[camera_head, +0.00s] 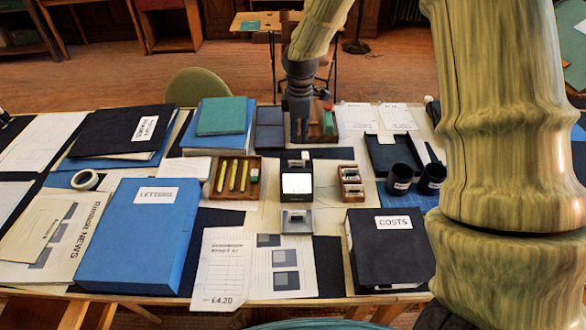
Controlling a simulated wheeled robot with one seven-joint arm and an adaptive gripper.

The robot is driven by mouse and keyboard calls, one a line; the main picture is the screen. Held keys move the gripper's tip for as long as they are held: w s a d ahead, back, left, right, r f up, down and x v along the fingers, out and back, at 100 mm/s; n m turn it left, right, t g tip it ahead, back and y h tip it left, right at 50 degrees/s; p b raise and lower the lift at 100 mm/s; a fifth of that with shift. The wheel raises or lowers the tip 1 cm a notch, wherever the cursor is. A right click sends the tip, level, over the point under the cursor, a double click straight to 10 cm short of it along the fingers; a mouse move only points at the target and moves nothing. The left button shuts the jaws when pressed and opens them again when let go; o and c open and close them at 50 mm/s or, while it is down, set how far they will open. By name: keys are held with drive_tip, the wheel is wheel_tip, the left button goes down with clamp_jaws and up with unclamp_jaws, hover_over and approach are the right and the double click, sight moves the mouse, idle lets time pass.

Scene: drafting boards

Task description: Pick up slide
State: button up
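I cannot make out a slide for certain. A small black device like a slide viewer (297,199), with a bright white screen, stands near the middle of the table. Right of it is a small brown holder (350,191) with pale-faced small items that may be slides. A grey square piece (297,221) lies in front of the viewer. My gripper (299,136) points down behind the viewer, apart from it in the picture. Its fingers are too small and dark to show whether they are open or hold anything.
A wooden tray with yellow pencils (234,191) lies left of the viewer. A blue letters box (138,240) and a black costs binder (390,250) stand in front. Dark cups (400,177) stand at right. My arm covers the right side.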

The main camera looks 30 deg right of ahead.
sight(297, 167)
drive_tip(key=shift+s+f, duration=0.15)
drive_tip(key=shift+f, duration=0.4)
drive_tip(key=shift+a+f+p, duration=0.1)
drive_tip(key=shift+f+p, duration=1.05)
drive_tip(key=shift+f, duration=1.8)
drive_tip(key=shift+f+p, duration=0.55)
drive_tip(key=shift+f, duration=1.3)
clamp_jaws()
drive_tip(key=shift+r, duration=0.15)
